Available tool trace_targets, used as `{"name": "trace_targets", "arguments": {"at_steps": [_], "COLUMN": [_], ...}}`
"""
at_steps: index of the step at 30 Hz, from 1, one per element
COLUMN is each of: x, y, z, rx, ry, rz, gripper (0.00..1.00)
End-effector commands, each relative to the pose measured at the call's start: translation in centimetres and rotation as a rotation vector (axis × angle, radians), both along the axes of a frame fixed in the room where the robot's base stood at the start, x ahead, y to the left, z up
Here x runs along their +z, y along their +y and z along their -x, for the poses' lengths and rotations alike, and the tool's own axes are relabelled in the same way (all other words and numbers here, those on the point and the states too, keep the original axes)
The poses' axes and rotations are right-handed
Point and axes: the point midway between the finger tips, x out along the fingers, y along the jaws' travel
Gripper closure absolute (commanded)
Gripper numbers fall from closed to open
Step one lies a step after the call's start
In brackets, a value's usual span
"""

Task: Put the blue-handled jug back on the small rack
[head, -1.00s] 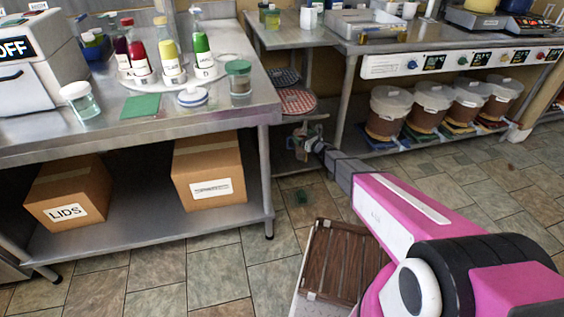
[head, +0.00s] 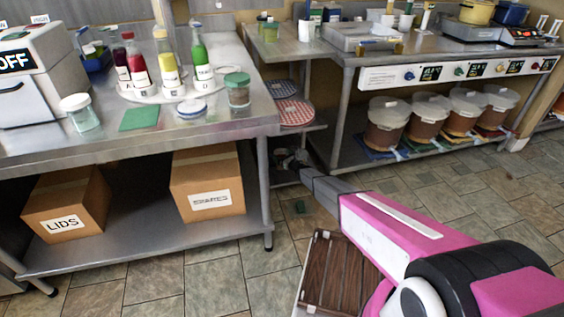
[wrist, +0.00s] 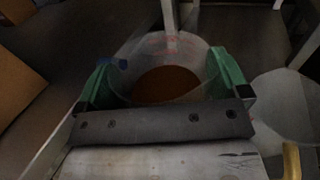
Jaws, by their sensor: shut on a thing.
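In the wrist view, the green fingers of my gripper (wrist: 168,88) are shut on a clear jug (wrist: 190,55) from both sides. The jug has orange-brown contents. A small blue part shows at its left; I cannot tell how much of the handle this is. In the head view, my gripper (head: 288,160) is small and dark, low beside the right end of the steel bench, and the jug cannot be made out.
A steel bench (head: 130,235) with cardboard boxes (head: 207,180) beneath stands at the left. A second table (head: 345,110) with several lidded buckets (head: 388,122) below is at the right. A pale round thing (wrist: 287,105) lies close right of my gripper. Floor tiles (head: 430,165) are clear at right.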

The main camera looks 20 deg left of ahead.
Motion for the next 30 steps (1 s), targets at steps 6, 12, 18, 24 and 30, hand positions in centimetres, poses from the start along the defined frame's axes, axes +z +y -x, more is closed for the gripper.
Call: {"name": "trace_targets", "arguments": {"at_steps": [6,12,18,24,30], "x": [-1.9,-3.3,-5.8,-5.8,-6.2], "y": [1.3,1.3,1.3,1.2,1.2], "z": [-3.0,-3.1,-3.0,-3.0,-3.0], "rx": [0.001,0.001,0.001,0.001,0.001], "ry": [-0.001,0.0,0.0,-0.001,-0.001], "rz": [-0.001,-0.001,0.0,-0.001,-0.001], "gripper": [0.47,0.47,0.47,0.47,0.47]}}
